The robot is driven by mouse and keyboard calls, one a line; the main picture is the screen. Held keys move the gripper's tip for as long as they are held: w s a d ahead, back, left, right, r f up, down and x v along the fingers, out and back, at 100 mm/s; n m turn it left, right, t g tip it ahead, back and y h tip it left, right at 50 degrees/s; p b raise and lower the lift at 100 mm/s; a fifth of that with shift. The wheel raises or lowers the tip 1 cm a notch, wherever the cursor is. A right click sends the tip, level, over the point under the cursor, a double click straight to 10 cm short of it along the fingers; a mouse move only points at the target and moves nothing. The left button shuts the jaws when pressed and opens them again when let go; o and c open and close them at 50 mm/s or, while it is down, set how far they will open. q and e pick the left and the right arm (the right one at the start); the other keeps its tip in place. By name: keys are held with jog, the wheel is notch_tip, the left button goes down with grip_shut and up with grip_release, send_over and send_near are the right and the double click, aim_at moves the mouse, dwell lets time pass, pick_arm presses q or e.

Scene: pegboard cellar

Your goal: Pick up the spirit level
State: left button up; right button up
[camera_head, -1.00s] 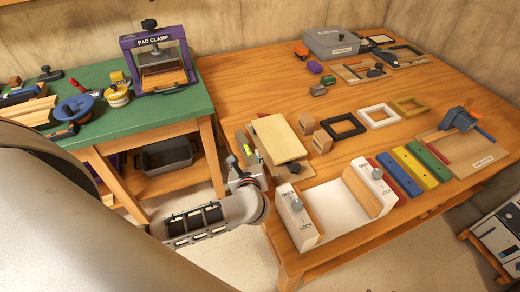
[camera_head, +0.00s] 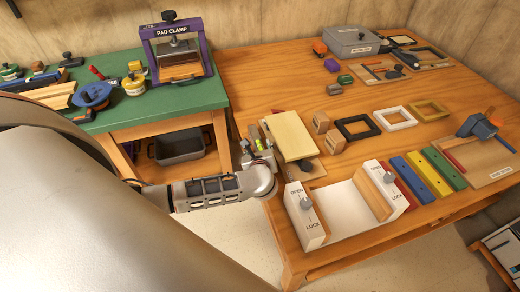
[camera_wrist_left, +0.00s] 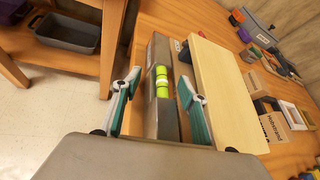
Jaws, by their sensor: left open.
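The spirit level (camera_wrist_left: 161,103) is a grey bar with a bright yellow-green vial. In the left wrist view it lies between the two fingers of my left gripper (camera_wrist_left: 159,102), with a gap on each side. The near end is hidden behind the gripper body. In the head view my left gripper (camera_head: 257,158) is at the table's left edge, and the level's vial (camera_head: 260,144) shows just by it. The gripper is open and holds nothing. My right gripper is not seen.
A pale wooden board (camera_wrist_left: 225,92) lies close to the level's right side. A white fixture with LOCK blocks (camera_head: 307,216) stands near the front edge. Wooden blocks (camera_head: 321,123) and frames lie behind. A green bench (camera_head: 150,115) with a pad clamp (camera_head: 178,48) is at the left.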

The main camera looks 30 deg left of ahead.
pick_arm(q)
grip_shut()
jog(key=shift+r, duration=0.1)
